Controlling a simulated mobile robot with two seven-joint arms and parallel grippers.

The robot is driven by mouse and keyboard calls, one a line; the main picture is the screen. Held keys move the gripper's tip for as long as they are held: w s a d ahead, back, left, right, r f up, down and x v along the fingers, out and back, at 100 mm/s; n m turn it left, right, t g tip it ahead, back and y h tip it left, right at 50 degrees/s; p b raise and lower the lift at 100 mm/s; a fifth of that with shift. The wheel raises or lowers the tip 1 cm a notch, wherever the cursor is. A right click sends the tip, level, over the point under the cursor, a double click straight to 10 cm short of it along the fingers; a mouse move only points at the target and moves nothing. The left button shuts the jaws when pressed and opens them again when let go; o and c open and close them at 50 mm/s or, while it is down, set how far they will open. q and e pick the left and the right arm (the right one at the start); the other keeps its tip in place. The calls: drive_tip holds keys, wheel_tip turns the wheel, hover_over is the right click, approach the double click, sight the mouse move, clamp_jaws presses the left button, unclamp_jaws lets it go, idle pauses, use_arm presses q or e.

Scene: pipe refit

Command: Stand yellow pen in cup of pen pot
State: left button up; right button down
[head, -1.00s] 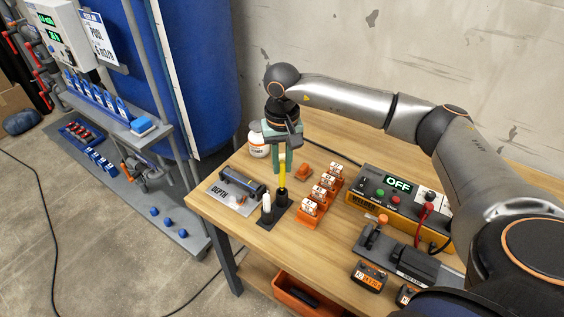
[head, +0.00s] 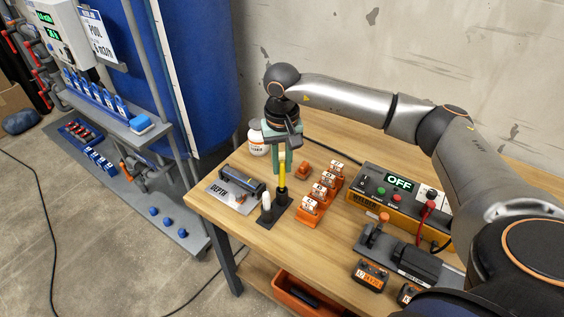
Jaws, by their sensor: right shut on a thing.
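The yellow pen (head: 282,174) stands upright, its lower end at or in the black cup of the pen pot (head: 281,198). How deep it sits in the cup I cannot tell. A white pen or marker (head: 266,202) stands in the pot's other cup, to the left. My right gripper (head: 280,160) points down above the pot and is shut on the upper part of the yellow pen. My left gripper is not in view.
A grey device on a "DEPTH" card (head: 236,195) lies left of the pot. A white bottle (head: 257,139) stands behind it. Orange holders with white labelled pieces (head: 319,191) stand close on the right. The welder box (head: 395,200) is further right.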

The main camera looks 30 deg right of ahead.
sight(282, 185)
drive_tip(key=shift+f, duration=0.35)
drive_tip(key=shift+f+b, duration=0.9)
drive_tip(key=shift+f, duration=0.05)
drive_tip(key=shift+f, duration=0.1)
drive_tip(key=shift+f+b, duration=0.65)
drive_tip(key=shift+f+b, duration=0.3)
drive_tip(key=shift+f, duration=0.05)
idle(0.6)
drive_tip(key=c, duration=0.7)
unclamp_jaws()
drive_tip(key=shift+o, duration=0.2)
